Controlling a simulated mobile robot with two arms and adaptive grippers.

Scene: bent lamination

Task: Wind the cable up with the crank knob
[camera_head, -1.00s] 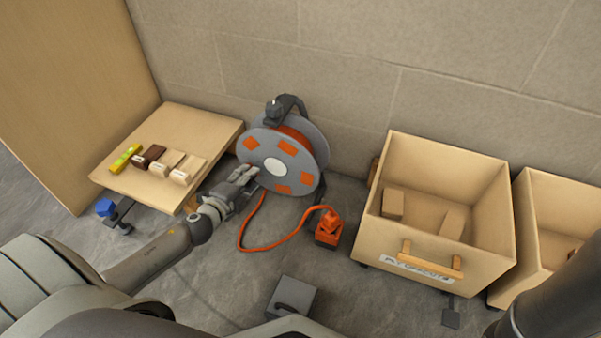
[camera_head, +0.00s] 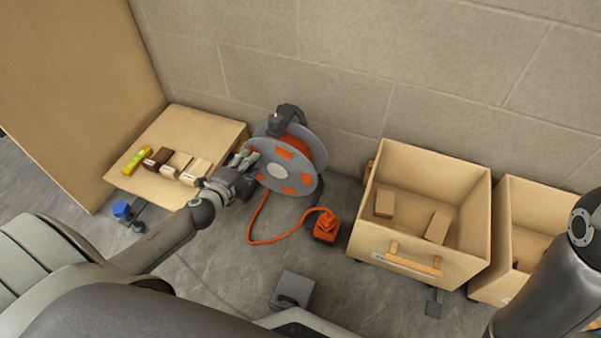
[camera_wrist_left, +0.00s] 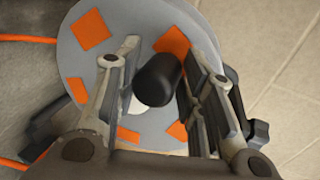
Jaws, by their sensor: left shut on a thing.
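The cable reel (camera_head: 311,152) stands on the floor against the wall, with a grey disc, orange patches and a pale hub. My left gripper (camera_head: 248,160) is at the left edge of the disc in the head view. In the left wrist view its fingers (camera_wrist_left: 160,62) are on either side of the black crank knob (camera_wrist_left: 158,80), shut on it, in front of the disc. The orange cable (camera_head: 264,241) runs from under the reel in a loose loop over the floor to an orange plug block (camera_head: 326,226). My right gripper is out of view.
A low wooden table (camera_head: 215,135) with several small blocks stands left of the reel. A wooden bin (camera_head: 412,240) holding blocks stands to the right, with another bin (camera_head: 505,225) beside it. A grey box (camera_head: 294,288) is on the floor in front.

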